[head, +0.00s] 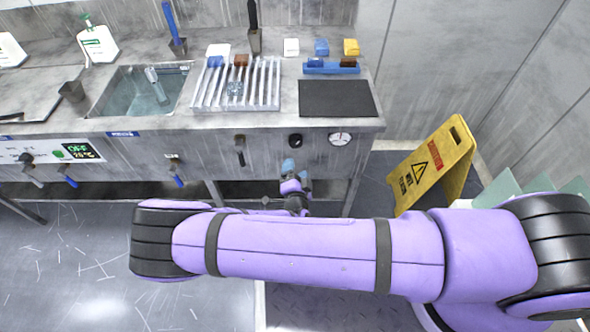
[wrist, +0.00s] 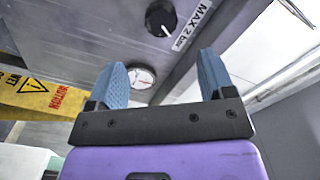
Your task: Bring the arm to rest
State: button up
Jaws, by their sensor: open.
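My gripper (wrist: 162,84) has two blue fingers spread apart in the wrist view, with nothing between them. The gauge (wrist: 142,77) and the black knob (wrist: 161,18) on the bench's front panel show beyond the fingers.
The steel bench (head: 330,122) holds a sink (head: 140,92), a slotted rack (head: 238,104), a black mat (head: 337,98), and several coloured blocks. A yellow caution sign (head: 435,165) stands on the floor to the right of the bench. The floor at left (head: 60,260) is open.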

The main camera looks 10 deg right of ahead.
jog(key=shift+r, duration=0.1)
jog(key=d+r+m+g+h, duration=0.3)
jog(key=d+r+m+g, duration=0.25)
jog(key=r+m, duration=0.6)
jog(key=d+r+m+g+h, duration=0.3)
jog(key=d+r+m+g, duration=0.25)
jog(key=r+m, duration=0.55)
jog(key=d+r+m+g+h, duration=0.4)
jog(key=d+r+m+g, duration=0.15)
jog(key=r+m, duration=0.6)
jog(key=s+d+r+m+t+y, duration=0.1)
jog(key=s+d+r+m+y, duration=0.1)
jog(key=s+r+m+y, duration=0.2)
jog(key=s+d+r+m+t+y, duration=0.1)
jog(key=s+d+r+m+y, duration=0.2)
jog(key=s+r+m, duration=0.7)
jog(key=s+d+r+m+t+y, duration=0.2)
jog(key=s+r+m, duration=0.6)
jog(key=m, duration=0.4)
jog(key=s+d+y, duration=0.1)
jog(key=y, duration=0.1)
jog(key=shift+y, duration=0.3)
